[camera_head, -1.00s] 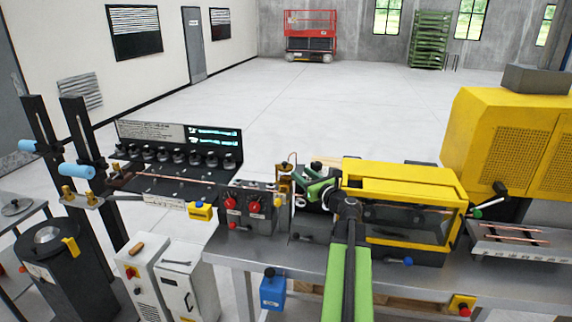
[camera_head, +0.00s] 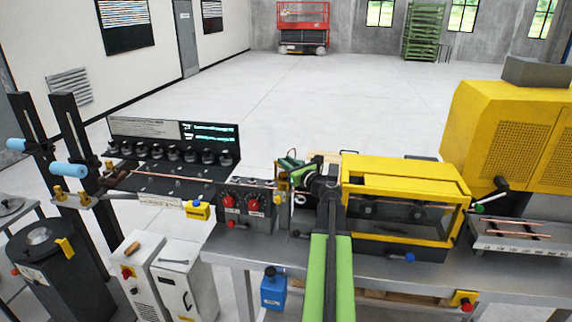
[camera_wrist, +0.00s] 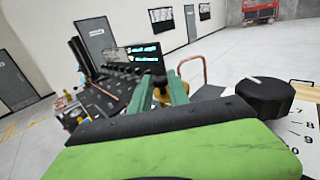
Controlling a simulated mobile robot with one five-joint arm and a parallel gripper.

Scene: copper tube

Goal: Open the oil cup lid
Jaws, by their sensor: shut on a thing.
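My gripper (camera_head: 290,163) is at the middle of the bench, at the left end of the yellow-framed machine. Its two green fingers also show in the wrist view (camera_wrist: 160,80), shut on a small part, which I take for the oil cup lid. That part is mostly hidden between and behind the fingers, so its tilt cannot be told. A brass-yellow fitting (camera_head: 282,181) stands just below and left of the gripper in the head view. A bent copper tube (camera_wrist: 190,64) rises behind the fingers in the wrist view.
The yellow-framed machine (camera_head: 400,172) stands right of the gripper. A control box with red knobs (camera_head: 246,206) is to its left. In the wrist view, a black round knob (camera_wrist: 265,97) stands close at the right, by a white numbered plate (camera_wrist: 302,122).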

